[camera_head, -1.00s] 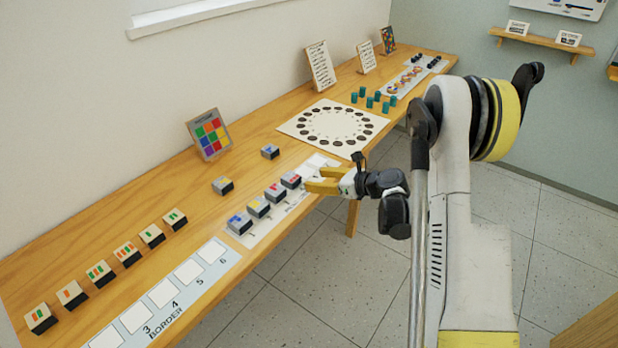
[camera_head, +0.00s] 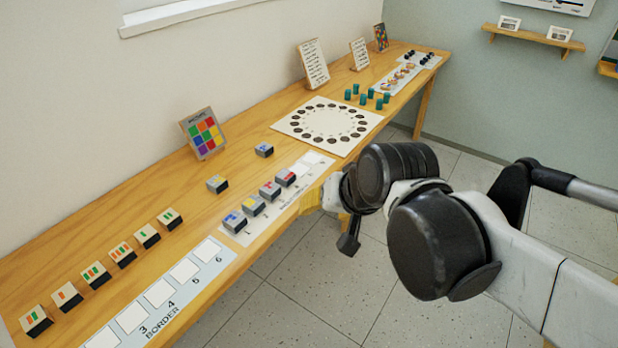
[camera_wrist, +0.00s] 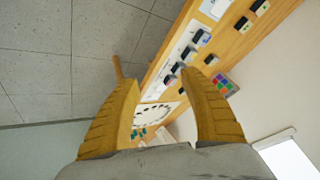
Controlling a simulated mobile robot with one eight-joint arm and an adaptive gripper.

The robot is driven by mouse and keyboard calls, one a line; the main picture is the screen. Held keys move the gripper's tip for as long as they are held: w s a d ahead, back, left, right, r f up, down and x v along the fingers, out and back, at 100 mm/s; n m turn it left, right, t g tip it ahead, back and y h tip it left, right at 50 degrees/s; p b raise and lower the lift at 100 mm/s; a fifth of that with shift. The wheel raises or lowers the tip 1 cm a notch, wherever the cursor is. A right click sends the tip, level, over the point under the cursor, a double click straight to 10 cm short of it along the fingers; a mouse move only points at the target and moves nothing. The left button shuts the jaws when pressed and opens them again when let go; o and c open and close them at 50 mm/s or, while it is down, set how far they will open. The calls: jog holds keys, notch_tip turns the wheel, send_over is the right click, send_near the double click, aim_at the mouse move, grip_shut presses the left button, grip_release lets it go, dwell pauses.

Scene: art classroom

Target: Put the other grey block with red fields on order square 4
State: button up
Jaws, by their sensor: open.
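A grey block with red fields (camera_head: 286,178) sits on the order strip (camera_head: 262,222), on what looks like the fourth square. The other grey block with red fields (camera_head: 270,191) sits just before it, on the third. Grey blocks with blue (camera_head: 234,222) and yellow (camera_head: 253,206) fields fill the first two squares. The last two squares are bare. My gripper (camera_wrist: 160,82) is open and empty in the wrist view, its yellow fingers apart. In the head view its fingers (camera_head: 311,198) show beside the table's front edge, partly hidden by my arm.
Two loose grey blocks, one yellow (camera_head: 217,184) and one blue (camera_head: 264,151), lie behind the strip. Several white-topped blocks (camera_head: 95,274) stand behind the empty border strip (camera_head: 208,284).

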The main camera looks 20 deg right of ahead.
jog(key=s+n, duration=0.2)
jog(key=s, duration=0.1)
jog(key=s+d+n+h, duration=0.1)
jog(key=shift+s+f+n, duration=0.3)
jog(key=shift+s+n, duration=0.1)
